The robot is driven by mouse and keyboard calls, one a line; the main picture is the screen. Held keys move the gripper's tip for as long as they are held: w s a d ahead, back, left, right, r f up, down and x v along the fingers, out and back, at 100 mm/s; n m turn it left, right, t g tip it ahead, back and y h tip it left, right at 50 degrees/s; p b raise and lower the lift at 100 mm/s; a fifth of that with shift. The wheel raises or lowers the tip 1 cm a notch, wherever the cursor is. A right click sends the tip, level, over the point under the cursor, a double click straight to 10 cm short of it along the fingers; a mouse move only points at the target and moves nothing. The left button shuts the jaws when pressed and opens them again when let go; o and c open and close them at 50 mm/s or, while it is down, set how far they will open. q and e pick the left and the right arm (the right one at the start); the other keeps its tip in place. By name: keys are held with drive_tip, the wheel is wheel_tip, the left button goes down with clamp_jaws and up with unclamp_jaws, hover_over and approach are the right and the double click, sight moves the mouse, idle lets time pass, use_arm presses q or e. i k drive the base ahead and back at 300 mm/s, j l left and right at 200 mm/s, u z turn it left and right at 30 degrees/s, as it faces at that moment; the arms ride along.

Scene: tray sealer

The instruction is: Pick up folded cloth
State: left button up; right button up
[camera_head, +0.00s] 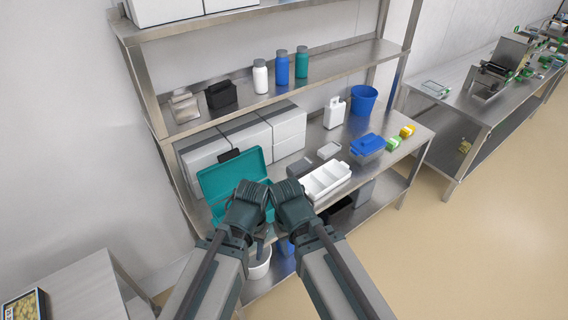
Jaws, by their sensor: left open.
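I cannot clearly pick out the folded cloth. A small, flat, pale item (329,150) lies on the workbench behind the white divided tray, and a flat grey item (300,168) lies to its left. Either could be cloth, but both are too small to tell. My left gripper (251,192) is open in front of the teal case, with nothing seen in it. My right gripper (288,194) is close beside it, and its jaws cannot be made out. Both grippers are apart from the two flat items and hide part of the bench's front edge.
The open teal case (222,177) and white divided tray (325,181) stand near the grippers. Behind are white boxes (289,130), a white jug (334,112) and a blue bucket (363,99). A blue-lidded box (368,146) stands right. A shelf (225,117) overhangs the bench.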

sight(295, 169)
drive_tip(key=i+l+u, duration=0.15)
drive_tip(key=l, duration=0.2)
drive_tip(key=i+l+u, duration=0.15)
drive_tip(key=l, duration=0.25)
drive_tip(key=l+u, duration=0.15)
drive_tip(key=l, duration=0.25)
drive_tip(key=i+l, duration=0.1)
drive_tip(key=l, duration=0.45)
drive_tip(key=i+l, duration=0.15)
drive_tip(key=l, duration=0.35)
drive_tip(key=i+l+u, duration=0.1)
drive_tip(key=l, duration=0.45)
drive_tip(key=i+l, duration=0.1)
drive_tip(key=l, duration=0.4)
drive_tip(key=i+l, duration=0.1)
drive_tip(key=l, duration=0.45)
drive_tip(key=i+l+u, duration=0.1)
drive_tip(key=l, duration=0.45)
